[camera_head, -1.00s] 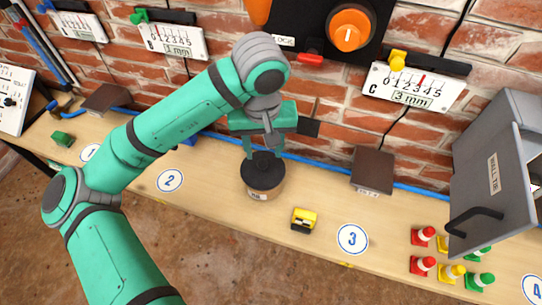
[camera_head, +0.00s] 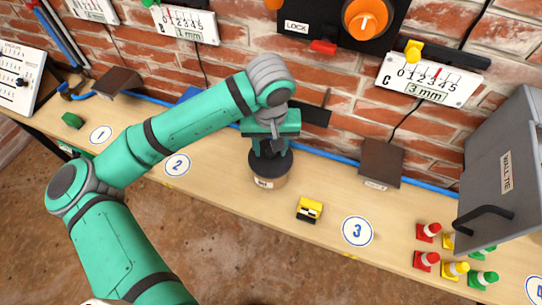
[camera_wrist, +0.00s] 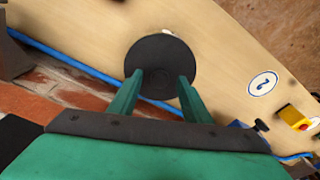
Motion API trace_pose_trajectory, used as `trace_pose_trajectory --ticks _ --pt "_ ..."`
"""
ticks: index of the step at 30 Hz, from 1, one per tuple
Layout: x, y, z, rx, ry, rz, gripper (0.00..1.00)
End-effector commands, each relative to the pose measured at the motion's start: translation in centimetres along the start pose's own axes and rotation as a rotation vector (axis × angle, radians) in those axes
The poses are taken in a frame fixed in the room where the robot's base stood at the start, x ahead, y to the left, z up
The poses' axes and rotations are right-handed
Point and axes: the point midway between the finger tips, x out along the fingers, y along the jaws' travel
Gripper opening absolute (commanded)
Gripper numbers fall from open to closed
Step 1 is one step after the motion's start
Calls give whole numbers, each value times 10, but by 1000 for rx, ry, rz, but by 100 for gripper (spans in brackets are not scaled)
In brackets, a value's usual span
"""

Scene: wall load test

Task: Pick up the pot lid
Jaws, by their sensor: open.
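The pot (camera_head: 270,181) is a tan round container on the wooden bench, with a dark round lid (camera_head: 257,167) on top. My gripper (camera_head: 268,150) is directly above the lid, pointing down, and hides much of the lid's middle in the head view. In the wrist view the lid (camera_wrist: 160,67) is a dark disc, and the two green fingers of my gripper (camera_wrist: 160,80) are spread apart in front of it. The gripper is open with nothing held. Whether the fingertips touch the lid or its knob cannot be told.
A yellow-and-black block (camera_head: 309,209) lies right of the pot. Red, yellow and green cones (camera_head: 455,255) and a grey wall box (camera_head: 500,170) stand further right. A brown block (camera_head: 381,162) sits by the brick wall. The bench around the pot is fairly clear.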

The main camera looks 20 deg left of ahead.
Motion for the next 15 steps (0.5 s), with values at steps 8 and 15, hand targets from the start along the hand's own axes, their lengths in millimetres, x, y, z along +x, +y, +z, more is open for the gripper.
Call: trace_pose_trajectory --ticks 8,15 --pt "0 2 0 4 0 0 0" --pt "0 4 0 9 -1 -2 0"
